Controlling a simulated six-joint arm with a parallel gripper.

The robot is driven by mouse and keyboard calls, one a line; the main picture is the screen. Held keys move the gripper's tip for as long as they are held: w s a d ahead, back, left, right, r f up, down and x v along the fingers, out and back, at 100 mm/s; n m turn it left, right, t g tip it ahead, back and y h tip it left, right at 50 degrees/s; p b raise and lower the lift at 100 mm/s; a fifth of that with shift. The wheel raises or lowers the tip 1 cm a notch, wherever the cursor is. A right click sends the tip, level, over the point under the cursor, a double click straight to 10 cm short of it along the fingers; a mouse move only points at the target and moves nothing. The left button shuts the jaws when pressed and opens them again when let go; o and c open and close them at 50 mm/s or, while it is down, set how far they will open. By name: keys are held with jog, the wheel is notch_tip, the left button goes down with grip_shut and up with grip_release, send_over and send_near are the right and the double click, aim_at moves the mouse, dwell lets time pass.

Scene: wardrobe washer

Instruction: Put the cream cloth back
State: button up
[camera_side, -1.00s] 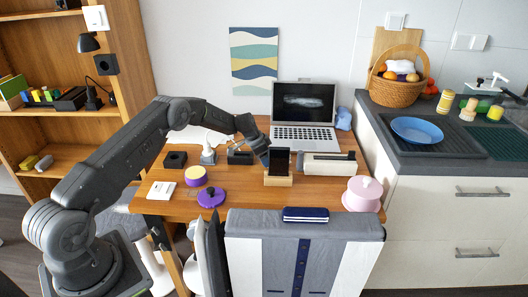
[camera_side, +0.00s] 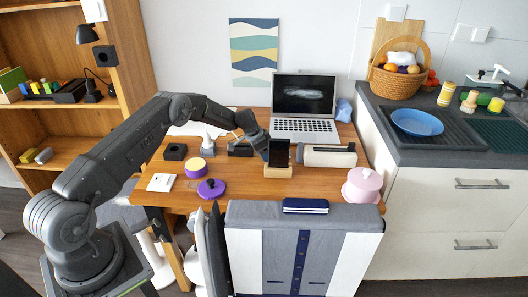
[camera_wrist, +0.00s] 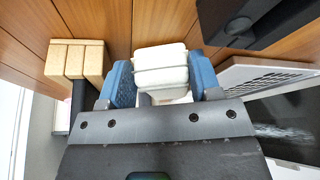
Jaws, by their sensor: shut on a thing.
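My gripper (camera_wrist: 163,82) is shut in the wrist view, its two blue finger pads on either side of a small pale cream thing (camera_wrist: 162,66). That thing has stacked, folded-looking layers, and I take it for the cream cloth. In the side view my gripper (camera_side: 262,144) is low over the wooden table, just behind a black phone-like slab on a wooden stand (camera_side: 278,171). The cloth is hidden there. Whether it touches the table cannot be told.
An open laptop (camera_side: 304,97) stands behind my gripper, with a crumpled blue thing (camera_side: 344,110) beside it. A white and black device (camera_side: 328,156) is to the right. A fruit basket (camera_side: 397,84) stands on the counter.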

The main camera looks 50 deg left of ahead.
jog(key=shift+f, duration=0.15)
jog(key=o, duration=1)
jog(key=shift+c, duration=0.2)
jog(key=shift+o, duration=0.2)
jog(key=shift+d, duration=0.1)
jog(key=shift+a+r, duration=0.2)
jog(key=shift+r, duration=1.55)
notch_tip(320, 180, up, 7)
jog(key=shift+f, duration=0.2)
